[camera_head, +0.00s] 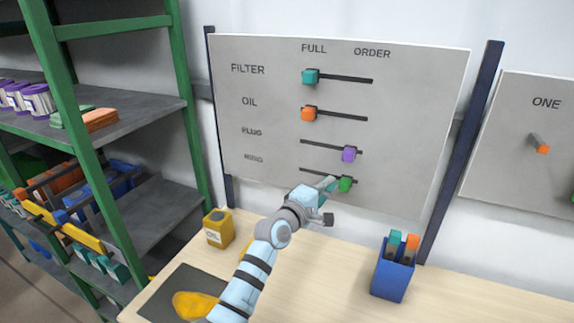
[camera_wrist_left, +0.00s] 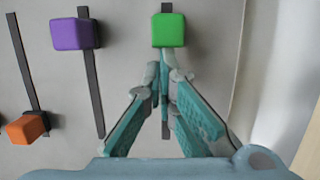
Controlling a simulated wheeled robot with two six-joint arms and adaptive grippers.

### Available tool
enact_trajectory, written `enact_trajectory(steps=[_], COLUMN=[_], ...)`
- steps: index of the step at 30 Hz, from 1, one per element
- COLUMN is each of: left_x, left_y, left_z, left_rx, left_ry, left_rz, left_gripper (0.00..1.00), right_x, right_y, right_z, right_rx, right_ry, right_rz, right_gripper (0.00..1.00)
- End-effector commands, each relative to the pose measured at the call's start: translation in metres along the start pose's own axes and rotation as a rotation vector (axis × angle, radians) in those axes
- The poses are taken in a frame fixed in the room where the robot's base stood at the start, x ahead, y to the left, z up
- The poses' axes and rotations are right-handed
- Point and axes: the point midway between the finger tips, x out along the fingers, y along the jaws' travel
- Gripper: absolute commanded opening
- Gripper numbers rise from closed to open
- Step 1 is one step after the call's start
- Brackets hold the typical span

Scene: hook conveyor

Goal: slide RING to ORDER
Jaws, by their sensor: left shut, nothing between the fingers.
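A white board (camera_head: 400,130) carries slots for FILTER, OIL, PLUG and RING under FULL on the left and ORDER on the right. The green RING knob (camera_head: 345,184) sits in the lowest slot, towards its ORDER end. It also shows in the left wrist view (camera_wrist_left: 168,30), near the slot's top end there. My left gripper (camera_head: 329,184) is shut and empty, with its fingertips (camera_wrist_left: 165,74) over the RING slot on the FULL side of the knob. My right gripper is not in view.
The purple PLUG knob (camera_head: 348,153) is towards ORDER, just above RING. The orange OIL knob (camera_head: 309,114) and teal FILTER knob (camera_head: 310,76) are at FULL.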

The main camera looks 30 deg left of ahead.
Motion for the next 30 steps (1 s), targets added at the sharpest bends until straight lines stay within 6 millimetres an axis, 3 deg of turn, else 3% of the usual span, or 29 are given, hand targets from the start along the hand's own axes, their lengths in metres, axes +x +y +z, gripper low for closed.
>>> enact_trajectory(steps=[13, 20, 23, 30], left_x=[0.000, -0.006, -0.034, -0.086], left_y=[-0.004, -0.008, -0.002, -0.001], left_z=[-0.002, -0.037, -0.034, -0.035], left_rx=[-0.003, -0.001, -0.001, -0.001], left_ry=[-0.003, -0.008, -0.011, -0.011], left_rz=[-0.001, -0.001, -0.004, -0.003], left_gripper=[0.00, 0.00, 0.00, 0.00], right_x=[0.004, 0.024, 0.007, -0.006], right_y=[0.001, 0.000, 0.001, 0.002], right_z=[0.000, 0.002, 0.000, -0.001], right_rx=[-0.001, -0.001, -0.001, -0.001], right_ry=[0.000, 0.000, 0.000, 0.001], right_rz=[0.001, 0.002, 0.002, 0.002], right_gripper=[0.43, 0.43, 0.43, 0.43])
